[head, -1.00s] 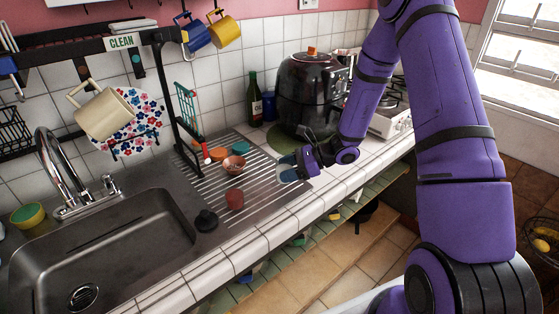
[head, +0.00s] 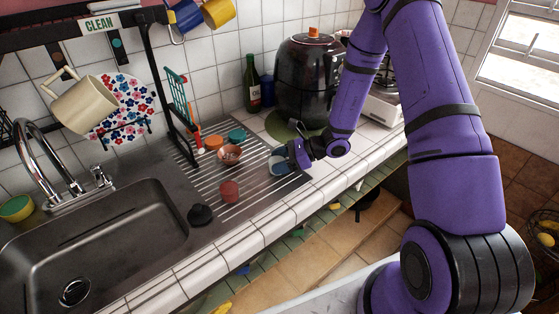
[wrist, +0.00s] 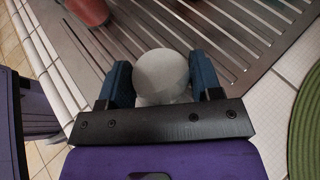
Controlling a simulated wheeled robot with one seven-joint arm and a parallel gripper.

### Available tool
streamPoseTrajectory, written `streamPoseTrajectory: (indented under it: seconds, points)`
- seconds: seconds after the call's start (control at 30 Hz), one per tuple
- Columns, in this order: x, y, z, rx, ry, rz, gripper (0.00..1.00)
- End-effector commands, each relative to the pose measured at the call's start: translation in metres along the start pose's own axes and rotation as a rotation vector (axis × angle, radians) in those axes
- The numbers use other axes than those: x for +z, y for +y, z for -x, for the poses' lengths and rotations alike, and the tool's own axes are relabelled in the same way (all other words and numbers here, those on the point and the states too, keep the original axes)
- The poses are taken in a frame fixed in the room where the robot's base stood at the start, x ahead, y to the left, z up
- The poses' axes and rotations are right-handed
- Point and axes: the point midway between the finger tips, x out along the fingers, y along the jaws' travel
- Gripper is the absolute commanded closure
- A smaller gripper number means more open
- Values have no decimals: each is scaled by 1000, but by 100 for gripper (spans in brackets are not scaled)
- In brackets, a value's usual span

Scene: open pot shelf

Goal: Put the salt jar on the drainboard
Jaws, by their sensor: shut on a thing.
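The salt jar (wrist: 160,74), pale with a round top, sits between the two blue fingers of my gripper (wrist: 162,84) in the wrist view. My gripper is shut on it. In the head view my gripper (head: 280,160) and the pale jar (head: 274,166) are at the right end of the drainboard (head: 258,188). The drainboard is ridged metal, and its slats (wrist: 225,35) run beyond the jar in the wrist view. The jar is over or on the drainboard's near right part; I cannot tell if its base touches. Its lower body is mostly hidden.
On the drainboard are a reddish bowl (head: 229,155), a red round item (head: 229,191), an orange item (head: 213,142) and a teal item (head: 237,135). A black stopper (head: 200,214) lies near the sink (head: 120,225). A dark air fryer (head: 305,85) stands behind my gripper.

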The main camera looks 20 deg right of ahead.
Motion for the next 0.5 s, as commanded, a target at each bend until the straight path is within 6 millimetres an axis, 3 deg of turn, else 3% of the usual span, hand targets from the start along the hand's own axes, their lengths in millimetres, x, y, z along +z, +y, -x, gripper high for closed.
streamPoseTrajectory:
  seconds: [0.1, 0.13, 0.23, 0.5]
  points:
    - [-2, 0, -1, 0, 0, 0, 69]
    - [-3, 0, -1, 0, 0, 0, 39]
    - [-2, 0, -1, 0, 0, 0, 16]
    - [-2, 0, -1, 0, 0, 0, 16]
